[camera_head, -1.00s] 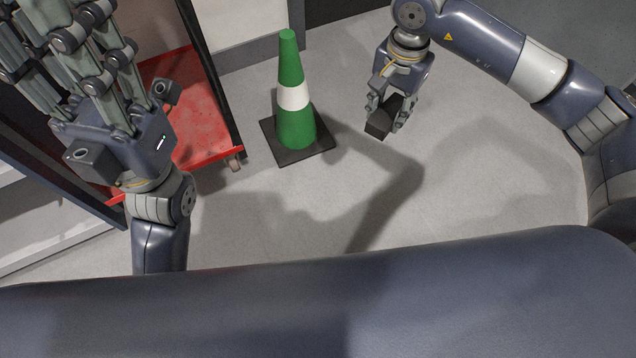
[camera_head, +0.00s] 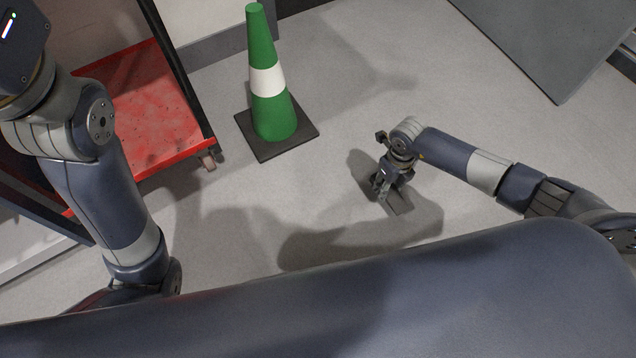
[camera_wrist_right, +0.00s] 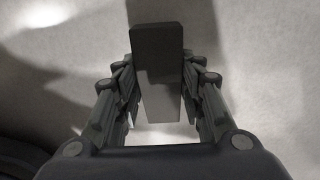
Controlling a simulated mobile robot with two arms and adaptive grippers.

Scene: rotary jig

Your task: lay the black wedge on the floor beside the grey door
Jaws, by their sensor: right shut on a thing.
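The black wedge (camera_head: 399,203) is in my right gripper (camera_head: 384,188), low over the floor in the head view; I cannot tell whether it touches the floor. In the right wrist view the wedge (camera_wrist_right: 158,80) sits between the two fingers of the right gripper (camera_wrist_right: 160,88), its dark end pointing away. The grey door (camera_head: 560,40) seems to be the large flat grey panel at the upper right of the head view, well apart from the wedge. My left arm is at the left edge; its fingers are out of the picture.
A green and white cone (camera_head: 268,85) on a black base stands left of the right gripper. A red cart (camera_head: 145,110) with dark posts and a caster is further left. The pale floor (camera_head: 350,70) between cone and grey panel is clear.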

